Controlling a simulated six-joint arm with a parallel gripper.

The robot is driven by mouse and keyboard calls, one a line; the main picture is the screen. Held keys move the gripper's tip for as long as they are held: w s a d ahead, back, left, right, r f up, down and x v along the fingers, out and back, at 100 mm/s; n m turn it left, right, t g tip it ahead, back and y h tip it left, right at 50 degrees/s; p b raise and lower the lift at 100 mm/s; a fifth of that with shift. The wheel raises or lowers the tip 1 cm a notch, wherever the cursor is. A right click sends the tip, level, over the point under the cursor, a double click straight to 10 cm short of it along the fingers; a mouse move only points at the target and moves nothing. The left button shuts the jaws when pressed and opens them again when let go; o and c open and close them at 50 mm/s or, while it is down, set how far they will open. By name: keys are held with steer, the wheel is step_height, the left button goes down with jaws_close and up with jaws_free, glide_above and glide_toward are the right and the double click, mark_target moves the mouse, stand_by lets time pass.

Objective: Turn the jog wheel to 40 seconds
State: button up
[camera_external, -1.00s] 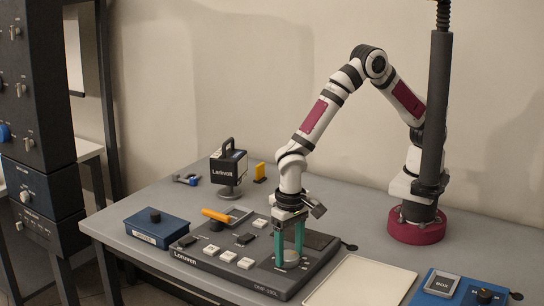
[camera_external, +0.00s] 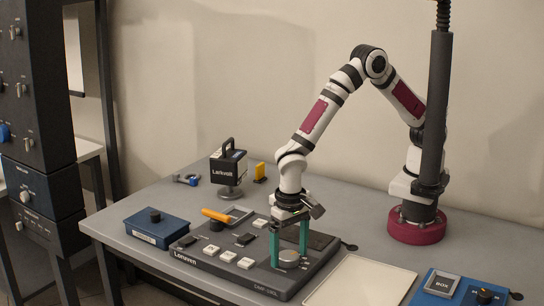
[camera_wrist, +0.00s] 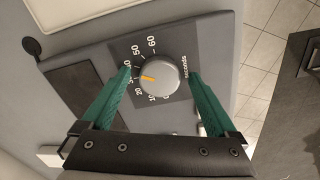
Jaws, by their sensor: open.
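The jog wheel is a round grey knob (camera_wrist: 165,76) with an orange pointer mark, on a dark dial plate printed "seconds" with numbers up to 60. Its pointer faces left in the wrist view, between the 20 and the partly covered numbers above it, seemingly around 30. The external view shows the wheel (camera_external: 289,257) at the right front of the grey console (camera_external: 225,272). My gripper (camera_wrist: 160,73) is open, its green fingers on either side of the wheel with visible gaps. In the external view my gripper (camera_external: 289,254) points down over the wheel. The left finger covers some numbers.
The console also carries white buttons (camera_external: 228,256) and an orange-handled lever (camera_external: 216,215). A blue box (camera_external: 157,228) stands to its left. A pale tray (camera_external: 360,283) and a blue panel (camera_external: 460,290) lie to the right. A Larkvell device (camera_external: 228,168) stands behind.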

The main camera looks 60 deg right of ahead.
mark_target(289, 255)
step_height(289, 255, up, 16)
stand_by(0.4)
steer(key=shift+d+f, duration=0.1)
steer(key=w+d+r+m, duration=0.1)
steer(key=d+r, duration=0.1)
steer(key=d, duration=1)
steer(key=w+d+r, duration=0.1)
steer(key=d+r, duration=0.2)
steer(key=d, duration=0.9)
steer(key=s+d+f+y, duration=0.1)
steer(key=s+d+f, duration=0.2)
steer(key=s+d, duration=0.6)
steer(key=shift+d+f+m+y, duration=0.15)
steer(key=shift+f+m+y, duration=0.05)
steer(key=shift+m+y, duration=0.2)
